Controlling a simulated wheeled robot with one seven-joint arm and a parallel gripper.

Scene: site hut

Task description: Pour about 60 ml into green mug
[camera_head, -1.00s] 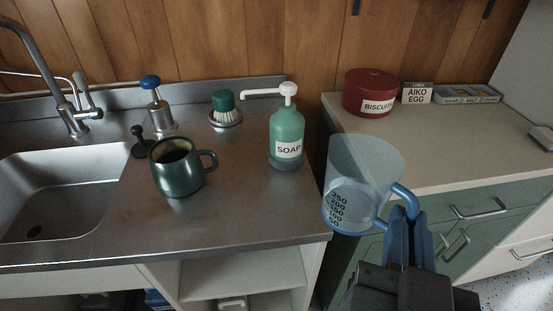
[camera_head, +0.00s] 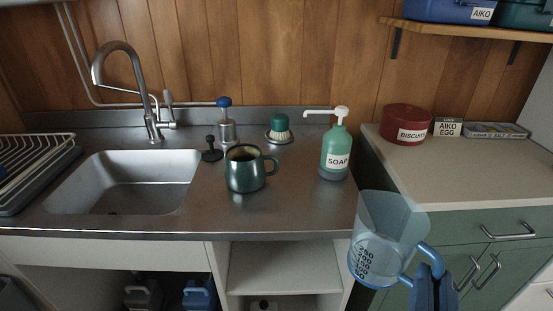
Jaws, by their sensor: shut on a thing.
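The green mug (camera_head: 246,171) stands upright on the steel counter beside the sink, its handle to the right. Something dark shows inside it, but I cannot tell how full it is. A clear measuring jug (camera_head: 388,232) with a blue handle and printed volume marks hangs in front of the counter's right end. My gripper (camera_head: 427,280) is shut on the jug's handle at the lower right. The jug is to the right of the mug and apart from it, slightly tilted in the picture. I cannot make out the liquid level in the jug.
A green soap bottle (camera_head: 335,152) stands right of the mug. The sink (camera_head: 128,182) lies left. Counter in front of the mug is clear.

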